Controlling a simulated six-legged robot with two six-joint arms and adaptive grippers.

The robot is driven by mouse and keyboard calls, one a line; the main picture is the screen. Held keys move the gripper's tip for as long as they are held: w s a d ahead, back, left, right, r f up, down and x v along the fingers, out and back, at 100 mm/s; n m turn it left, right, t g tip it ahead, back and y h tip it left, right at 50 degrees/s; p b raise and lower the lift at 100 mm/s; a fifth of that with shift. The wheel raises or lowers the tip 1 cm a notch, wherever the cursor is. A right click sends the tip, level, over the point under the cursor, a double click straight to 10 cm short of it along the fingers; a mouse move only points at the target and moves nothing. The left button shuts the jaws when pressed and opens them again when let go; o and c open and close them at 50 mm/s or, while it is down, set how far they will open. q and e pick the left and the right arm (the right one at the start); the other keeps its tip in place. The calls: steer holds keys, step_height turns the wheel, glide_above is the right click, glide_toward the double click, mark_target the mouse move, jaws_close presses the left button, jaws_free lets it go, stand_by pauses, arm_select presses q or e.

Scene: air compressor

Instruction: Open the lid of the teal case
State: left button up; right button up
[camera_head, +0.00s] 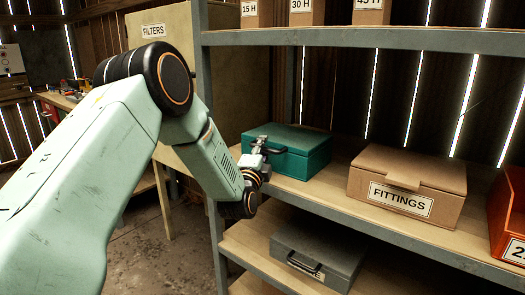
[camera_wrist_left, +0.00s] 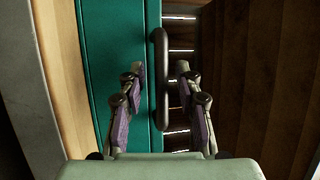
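The teal case (camera_head: 305,150) sits on the middle shelf with its lid down. It also fills the left part of the left wrist view (camera_wrist_left: 95,40). Its black handle (camera_wrist_left: 160,45) runs upright in that view, along the edge of the case. My left gripper (camera_head: 257,152) is at the left front of the case, by the handle. In the left wrist view its two fingers (camera_wrist_left: 160,70) are apart, one on each side of the handle. I cannot tell whether either finger touches it. My right gripper is not in view.
A cardboard FITTINGS box (camera_head: 408,185) stands to the right on the same shelf (camera_head: 335,185), with a gap between. An orange bin (camera_head: 510,215) is at the far right. A grey case (camera_head: 315,250) lies on the shelf below. An upper shelf (camera_head: 390,40) runs above.

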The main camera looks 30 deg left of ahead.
arm_select(q)
steer(key=shift+s+d+r, duration=0.1)
steer(key=shift+s+r, duration=0.05)
steer(key=shift+c, duration=1.4)
jaws_close()
